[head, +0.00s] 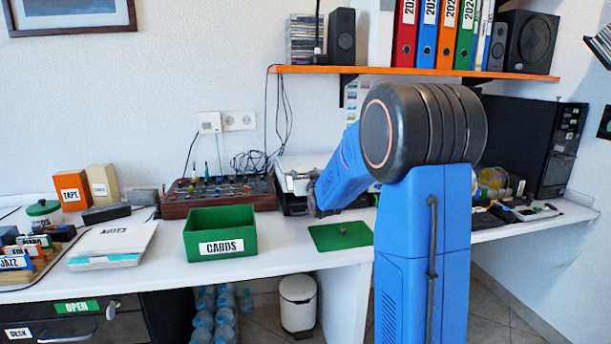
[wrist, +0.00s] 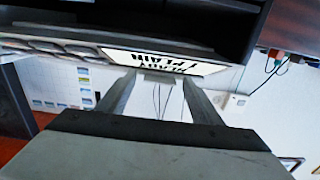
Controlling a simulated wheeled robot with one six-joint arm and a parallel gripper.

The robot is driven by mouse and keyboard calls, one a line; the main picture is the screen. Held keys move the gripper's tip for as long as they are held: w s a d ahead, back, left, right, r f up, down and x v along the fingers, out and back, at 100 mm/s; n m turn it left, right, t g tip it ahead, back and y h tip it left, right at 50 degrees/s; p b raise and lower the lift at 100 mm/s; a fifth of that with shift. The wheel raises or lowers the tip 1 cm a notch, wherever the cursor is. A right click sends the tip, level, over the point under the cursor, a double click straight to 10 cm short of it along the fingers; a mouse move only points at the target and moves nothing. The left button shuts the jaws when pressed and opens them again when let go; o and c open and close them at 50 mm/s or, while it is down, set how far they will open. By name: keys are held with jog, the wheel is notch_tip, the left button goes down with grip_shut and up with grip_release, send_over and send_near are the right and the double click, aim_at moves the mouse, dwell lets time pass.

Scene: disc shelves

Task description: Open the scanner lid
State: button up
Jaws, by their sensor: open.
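The scanner (head: 296,166), a pale-topped dark machine, stands on the white desk against the wall, partly hidden by my arm. Its lid looks down, though my arm hides part of it. In the wrist view its front fills the top, upside down, with a white label (wrist: 165,62) and a small pale tab (wrist: 158,77) at the label's edge. My gripper (wrist: 157,80) is open, its two grey fingertips either side of the tab and close to the scanner's front edge. I cannot tell whether they touch it. In the head view my gripper (head: 313,187) is small, in front of the scanner.
A red-brown mixer (head: 218,196) stands left of the scanner. The green CARDS box (head: 220,232) is in front, with its green lid (head: 341,236) lying to the right. An orange shelf (head: 420,71) with binders hangs above. Clear desk shows between box and lid.

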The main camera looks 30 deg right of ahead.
grip_shut()
jog(key=shift+w+r+g, duration=0.1)
jog(key=shift+r+g, duration=0.2)
jog(key=shift+r, duration=0.5)
jog(key=w+d+r+g, duration=0.2)
jog(key=w+r, duration=0.5)
jog(key=r, duration=0.4)
jog(key=w+d+r+g+y, duration=0.1)
jog(key=w+d+r+g, duration=0.1)
jog(key=w+r, duration=0.5)
jog(key=shift+w+r, duration=0.2)
jog(key=shift+r, duration=1.65)
jog(key=shift+d, duration=0.1)
